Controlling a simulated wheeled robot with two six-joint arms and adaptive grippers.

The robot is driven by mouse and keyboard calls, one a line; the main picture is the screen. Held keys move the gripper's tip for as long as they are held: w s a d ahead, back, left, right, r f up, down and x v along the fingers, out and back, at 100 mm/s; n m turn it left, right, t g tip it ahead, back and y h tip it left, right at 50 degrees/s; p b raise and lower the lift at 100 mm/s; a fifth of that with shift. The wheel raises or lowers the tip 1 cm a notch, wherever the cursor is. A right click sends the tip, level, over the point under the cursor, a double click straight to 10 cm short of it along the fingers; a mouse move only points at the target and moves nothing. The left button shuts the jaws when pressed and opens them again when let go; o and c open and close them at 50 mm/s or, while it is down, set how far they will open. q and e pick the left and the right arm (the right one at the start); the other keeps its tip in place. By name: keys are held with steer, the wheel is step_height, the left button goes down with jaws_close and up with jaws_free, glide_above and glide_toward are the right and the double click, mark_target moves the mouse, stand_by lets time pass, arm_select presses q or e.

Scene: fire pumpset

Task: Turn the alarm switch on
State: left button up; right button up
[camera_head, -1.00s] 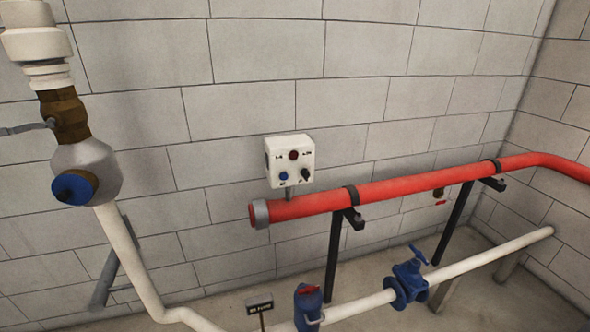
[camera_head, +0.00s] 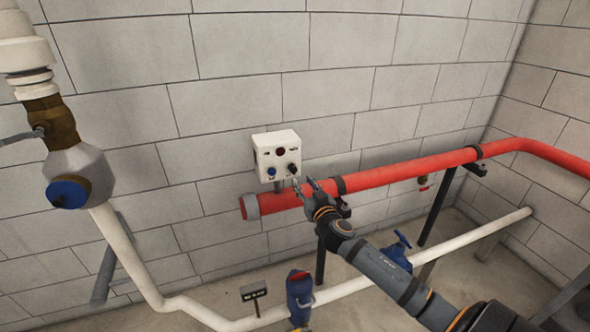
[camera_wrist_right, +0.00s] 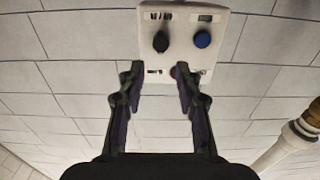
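The white control box (camera_head: 262,148) is on the block wall above the left end of the red pipe. Its front has a dark red round part (camera_head: 280,151) on top, a blue knob (camera_head: 272,171) lower left and a black switch knob (camera_head: 292,168) lower right. My right gripper (camera_head: 303,181) is just below and right of the black knob, fingers apart and empty. In the right wrist view the box appears upside down, with the black knob (camera_wrist_right: 161,41) and blue knob (camera_wrist_right: 202,39) beyond the open fingertips (camera_wrist_right: 159,68). My left gripper is not in view.
The red pipe (camera_head: 400,172) runs under the box, close to my right gripper. A white pipe (camera_head: 477,238) with a blue valve (camera_head: 397,250) lies lower. A grey and blue valve fitting (camera_head: 80,174) stands at left. The wall above the box is clear.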

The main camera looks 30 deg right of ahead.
mark_target(294, 169)
steer(key=p+x, duration=0.2)
steer(key=x, duration=0.6)
steer(key=shift+w+a+p, duration=0.1)
steer(key=shift+a+p, duration=0.05)
steer(key=shift+p, duration=0.25)
steer(key=shift+w, duration=0.25)
steer(key=shift+d, duration=0.2)
jaws_close()
